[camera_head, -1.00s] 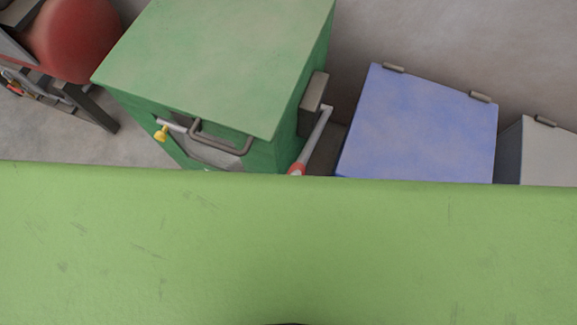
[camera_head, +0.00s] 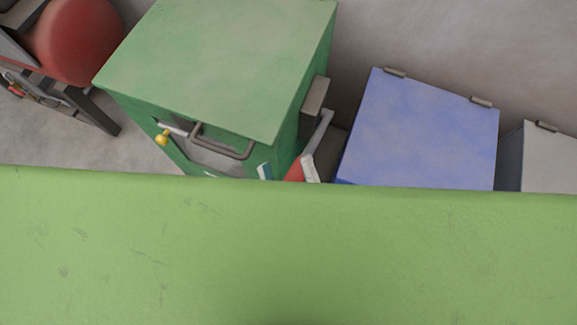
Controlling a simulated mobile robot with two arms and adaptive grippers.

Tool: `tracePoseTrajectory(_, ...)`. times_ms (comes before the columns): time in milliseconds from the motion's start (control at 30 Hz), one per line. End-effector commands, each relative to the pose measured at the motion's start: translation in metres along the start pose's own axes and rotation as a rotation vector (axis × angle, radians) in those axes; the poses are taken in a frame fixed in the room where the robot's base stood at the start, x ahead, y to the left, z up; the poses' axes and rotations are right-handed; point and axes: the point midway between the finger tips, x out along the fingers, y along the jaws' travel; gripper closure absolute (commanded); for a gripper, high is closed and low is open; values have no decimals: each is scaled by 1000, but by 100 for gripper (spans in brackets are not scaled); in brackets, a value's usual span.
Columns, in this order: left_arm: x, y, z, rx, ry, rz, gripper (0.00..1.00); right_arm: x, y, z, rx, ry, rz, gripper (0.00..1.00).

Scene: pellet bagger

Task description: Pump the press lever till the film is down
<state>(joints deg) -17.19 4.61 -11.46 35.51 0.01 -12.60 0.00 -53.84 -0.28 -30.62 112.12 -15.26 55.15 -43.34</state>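The press is a green cabinet (camera_head: 215,70) with a handle (camera_head: 225,148) and a yellow knob (camera_head: 161,138) on its front. Its grey lever (camera_head: 319,130) slopes down from a block on the right side to a red grip (camera_head: 295,170). The pale fingers of my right gripper (camera_head: 287,171) show on either side of the red grip, apart, with a gap at the left finger. Contact cannot be made out. The rest of this gripper is hidden behind the light-green foreground surface. The film cannot be made out. My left gripper is not in view.
A blue lidded box (camera_head: 420,130) stands right of the lever, and a grey box (camera_head: 548,160) beyond it. A red rounded tank (camera_head: 75,40) on a dark frame is at the upper left. A broad light-green surface fills the lower half and blocks the view.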

Motion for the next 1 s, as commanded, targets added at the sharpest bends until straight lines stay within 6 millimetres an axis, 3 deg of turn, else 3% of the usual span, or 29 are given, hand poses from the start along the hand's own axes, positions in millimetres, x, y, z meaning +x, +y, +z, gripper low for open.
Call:
tracePoseTrajectory(200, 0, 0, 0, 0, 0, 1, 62, 9, 10, -15, 0, 4, 4, 62)
tracePoseTrajectory(700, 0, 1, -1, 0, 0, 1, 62, 10, 10, -16, 0, 5, 5, 62)
tracePoseTrajectory(1000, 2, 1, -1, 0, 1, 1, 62, -6, 9, -15, 0, 1, 2, 62)
